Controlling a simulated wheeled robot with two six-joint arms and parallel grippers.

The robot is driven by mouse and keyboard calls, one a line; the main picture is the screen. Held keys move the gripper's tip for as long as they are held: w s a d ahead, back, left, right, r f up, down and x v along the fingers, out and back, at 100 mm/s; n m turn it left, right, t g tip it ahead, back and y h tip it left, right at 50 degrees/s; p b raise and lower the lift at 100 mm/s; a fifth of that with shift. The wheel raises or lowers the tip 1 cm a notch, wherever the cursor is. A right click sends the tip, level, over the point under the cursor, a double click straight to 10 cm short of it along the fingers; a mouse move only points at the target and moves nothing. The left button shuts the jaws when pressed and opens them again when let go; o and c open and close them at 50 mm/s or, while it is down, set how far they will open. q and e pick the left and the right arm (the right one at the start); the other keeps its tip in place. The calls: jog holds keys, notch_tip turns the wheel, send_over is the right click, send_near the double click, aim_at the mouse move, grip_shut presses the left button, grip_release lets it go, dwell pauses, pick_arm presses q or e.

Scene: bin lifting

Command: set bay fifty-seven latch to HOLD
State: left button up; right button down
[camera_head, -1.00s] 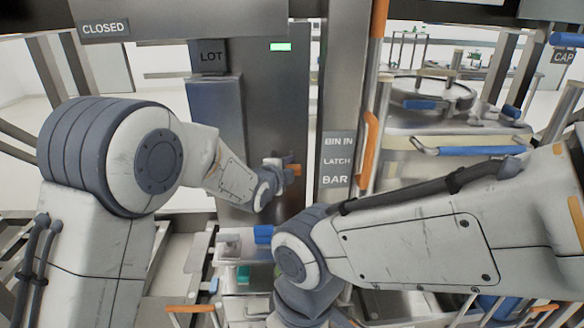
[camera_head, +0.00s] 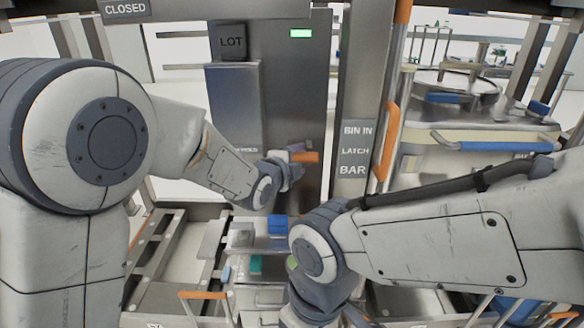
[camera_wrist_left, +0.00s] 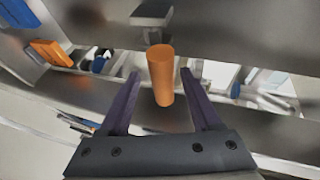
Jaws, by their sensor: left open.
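An orange cylindrical handle (camera_head: 304,157) sticks out near the grey metal panel (camera_head: 285,90) left of the post. In the left wrist view the orange handle (camera_wrist_left: 162,75) lies between the two dark fingers, with clear gaps on both sides. A metal block (camera_wrist_left: 152,22) shows just beyond it. My left gripper (camera_head: 290,165) is open at the handle; its fingers also show in the left wrist view (camera_wrist_left: 165,98). A label plate (camera_head: 354,152) reading BIN IN, LATCH, BAR is on the post to the right. My right gripper is out of view below its arm.
A CLOSED sign (camera_head: 124,8) is at upper left. Orange vertical handles (camera_head: 387,140) stand right of the post. A blue-handled bin (camera_head: 490,146) is at right.

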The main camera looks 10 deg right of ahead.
pick_arm(q)
jog(key=v, duration=0.5)
jog(key=shift+b, duration=0.35)
jog(key=s+a+f+n+g+y, duration=0.2)
jog(key=s+a+f+n+g, duration=0.1)
jog(key=s, duration=0.8)
jog(key=s+a+f+n+g+y, duration=0.2)
jog(key=s+a+f+n+g, duration=0.2)
jog(key=s+n, duration=0.3)
jog(key=s+a+f+n+g+y, duration=0.2)
jog(key=s+a+f+n+g, duration=0.1)
jog(key=s, duration=1.2)
jog(key=a+n+g, duration=0.1)
jog(key=n+g, duration=0.1)
jog(key=shift+f+g+p, duration=0.3)
jog(key=shift+f, duration=0.1)
